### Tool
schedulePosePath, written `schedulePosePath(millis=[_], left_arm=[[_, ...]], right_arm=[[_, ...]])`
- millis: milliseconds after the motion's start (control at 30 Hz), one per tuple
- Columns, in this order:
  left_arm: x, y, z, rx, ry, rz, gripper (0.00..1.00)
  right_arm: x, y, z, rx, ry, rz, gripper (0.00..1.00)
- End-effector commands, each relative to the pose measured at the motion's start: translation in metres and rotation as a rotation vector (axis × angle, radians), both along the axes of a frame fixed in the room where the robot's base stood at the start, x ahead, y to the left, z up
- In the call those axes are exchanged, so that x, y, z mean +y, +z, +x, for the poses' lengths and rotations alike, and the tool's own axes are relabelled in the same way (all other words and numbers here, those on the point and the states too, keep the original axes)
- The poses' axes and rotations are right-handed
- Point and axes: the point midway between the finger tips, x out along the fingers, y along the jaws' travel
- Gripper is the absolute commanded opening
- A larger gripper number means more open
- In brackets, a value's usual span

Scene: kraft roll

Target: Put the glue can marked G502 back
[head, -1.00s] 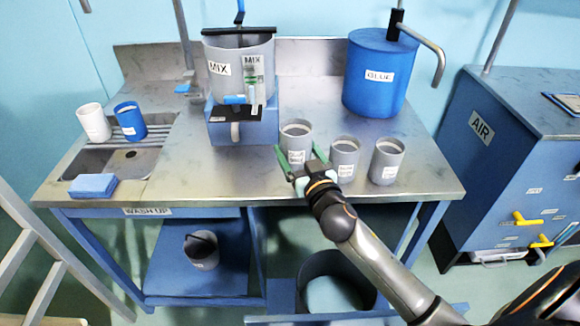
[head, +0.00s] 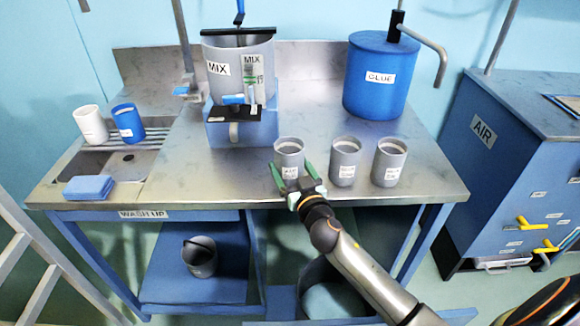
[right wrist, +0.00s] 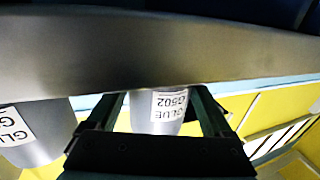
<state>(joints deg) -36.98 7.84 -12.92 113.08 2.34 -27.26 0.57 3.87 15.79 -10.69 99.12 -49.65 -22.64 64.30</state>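The glue can marked G502 (head: 289,147) is the leftmost of three grey cans near the front of the metal bench. In the right wrist view its label (right wrist: 168,105) reads GLUE G502 upside down. My right gripper (head: 293,180) has its green fingers on either side of this can, close against its sides. The can is upright; whether its base touches the bench I cannot tell. My left gripper is not in view.
Two more grey cans (head: 345,160) (head: 388,162) stand just to the right. Behind are the MIX pot (head: 225,85) on its blue stand and the blue GLUE drum (head: 375,95). A sink (head: 125,165) with cups is at left. Open bench lies behind the cans.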

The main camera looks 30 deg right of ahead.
Motion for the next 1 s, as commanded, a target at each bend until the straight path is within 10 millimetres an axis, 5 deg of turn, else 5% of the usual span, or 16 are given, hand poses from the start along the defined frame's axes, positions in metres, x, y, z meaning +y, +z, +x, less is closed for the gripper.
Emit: schedulePosePath(millis=[133,467,1000], left_arm=[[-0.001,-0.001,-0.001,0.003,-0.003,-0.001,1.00],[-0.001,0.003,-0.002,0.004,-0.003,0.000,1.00],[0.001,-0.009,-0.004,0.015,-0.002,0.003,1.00]], right_arm=[[0.000,0.000,0.000,0.000,0.000,0.000,1.00],[0.000,0.005,0.000,0.000,0.000,-0.001,1.00],[0.012,0.001,-0.090,0.002,-0.002,0.002,1.00]])
